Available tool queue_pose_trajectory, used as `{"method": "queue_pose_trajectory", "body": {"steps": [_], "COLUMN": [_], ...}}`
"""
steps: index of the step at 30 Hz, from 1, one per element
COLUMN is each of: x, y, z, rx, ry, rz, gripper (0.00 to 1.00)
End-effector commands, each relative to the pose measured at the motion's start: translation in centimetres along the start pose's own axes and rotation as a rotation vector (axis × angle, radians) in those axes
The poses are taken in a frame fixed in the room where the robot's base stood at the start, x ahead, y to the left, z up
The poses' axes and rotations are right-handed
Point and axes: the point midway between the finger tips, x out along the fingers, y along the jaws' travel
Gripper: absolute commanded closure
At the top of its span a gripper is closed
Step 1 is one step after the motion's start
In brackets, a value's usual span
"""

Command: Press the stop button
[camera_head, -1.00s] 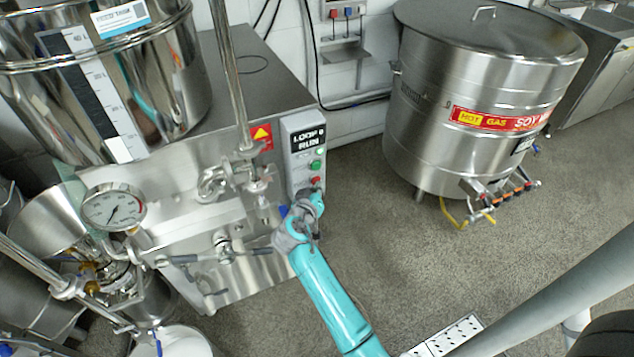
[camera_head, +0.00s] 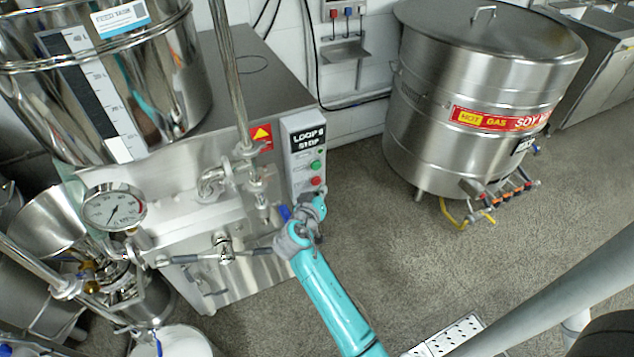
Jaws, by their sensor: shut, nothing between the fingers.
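The red stop button (camera_head: 316,181) is on the grey control panel (camera_head: 298,168) at the front right corner of the steel mill. A green button (camera_head: 315,166) sits just above it. The panel's black display (camera_head: 308,139) reads "LOOP 8 STOP". My gripper (camera_head: 314,197) is at the end of my teal arm, just below the red button; its fingertips are small and partly hidden by the wrist, and it looks shut and empty. The red button is in plain view, with a small gap between it and my gripper.
A steel feed tank (camera_head: 165,85), a pipe and a pressure gauge (camera_head: 113,208) stand at the left. A valve with a dark handle (camera_head: 228,250) is left of my wrist. A large soy milk boiler (camera_head: 475,90) stands right, with open floor (camera_head: 400,270) between.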

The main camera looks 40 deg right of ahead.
Motion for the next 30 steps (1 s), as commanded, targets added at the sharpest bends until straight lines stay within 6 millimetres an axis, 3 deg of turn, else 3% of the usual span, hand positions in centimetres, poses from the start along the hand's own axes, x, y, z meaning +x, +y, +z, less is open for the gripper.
{"method": "queue_pose_trajectory", "body": {"steps": [11, 30], "x": [-0.2, -3.5], "y": [0.1, 2.5], "z": [0.1, 2.5], "rx": [0.0, 0.0], "ry": [0.0, 0.0], "rz": [0.0, 0.0], "gripper": [1.0, 1.0]}}
